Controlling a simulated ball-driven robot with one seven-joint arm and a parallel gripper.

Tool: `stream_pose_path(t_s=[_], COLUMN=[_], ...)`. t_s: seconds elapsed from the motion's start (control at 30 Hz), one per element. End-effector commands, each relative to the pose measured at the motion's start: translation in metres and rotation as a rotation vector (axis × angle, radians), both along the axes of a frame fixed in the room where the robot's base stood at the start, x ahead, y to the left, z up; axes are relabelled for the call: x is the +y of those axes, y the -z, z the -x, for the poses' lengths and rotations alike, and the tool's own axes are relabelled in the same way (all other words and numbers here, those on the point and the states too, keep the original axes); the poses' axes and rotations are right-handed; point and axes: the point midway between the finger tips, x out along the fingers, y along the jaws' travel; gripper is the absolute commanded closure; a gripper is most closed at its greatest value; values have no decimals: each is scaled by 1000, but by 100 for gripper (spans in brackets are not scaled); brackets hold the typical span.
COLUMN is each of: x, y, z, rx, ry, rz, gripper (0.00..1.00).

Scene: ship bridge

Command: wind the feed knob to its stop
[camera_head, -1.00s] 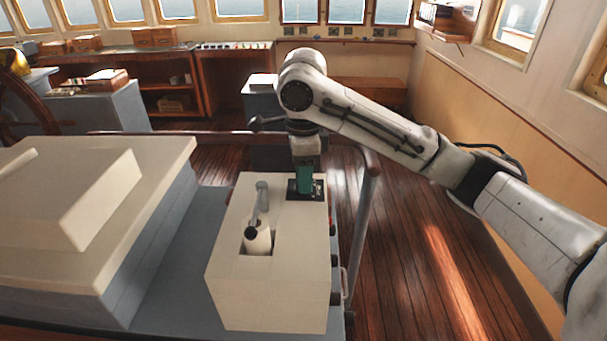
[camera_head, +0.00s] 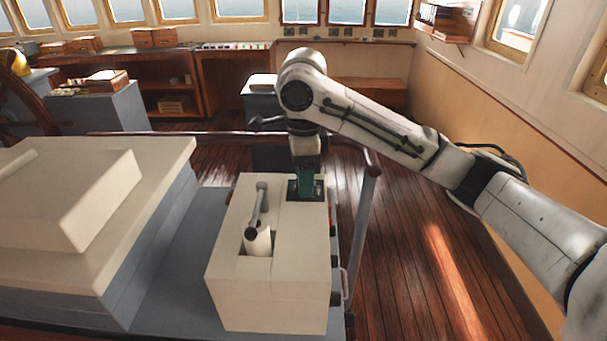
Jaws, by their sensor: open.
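A cream box-shaped unit (camera_head: 270,305) stands on the grey surface in the lower middle. A dark plate (camera_head: 320,186) is set in its top at the far right corner. My gripper (camera_head: 306,192) points straight down over this plate, its teal end at or just above it. The jaws are open, but the gap between them is too small to see clearly. I cannot make out the feed knob; the gripper covers the middle of the plate. A grey lever (camera_head: 257,208) with a dark round end rises from a slot in the same unit, left of my gripper.
A large cream housing (camera_head: 70,200) on a grey base fills the left. A dark red rail (camera_head: 220,134) runs behind the unit and bends down at its right (camera_head: 370,190). Open wooden floor (camera_head: 400,280) lies to the right, under my arm.

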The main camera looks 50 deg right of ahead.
Motion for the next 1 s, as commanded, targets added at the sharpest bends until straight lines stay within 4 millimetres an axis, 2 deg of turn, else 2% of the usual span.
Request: stream_pose_path(t_s=[0.17, 0.5, 0.6, 0.8, 1.0], x=[-1, -1, -1, -1, 0], y=[-16, -80, -93, -106, -108], z=[-1, -1, -1, -1, 0], rx=[-3, -4, -2, -1, -1], ry=[0, 2, 1, 1, 1], rz=[4, 5, 3, 1, 1], gripper=[39, 39, 39, 39, 39])
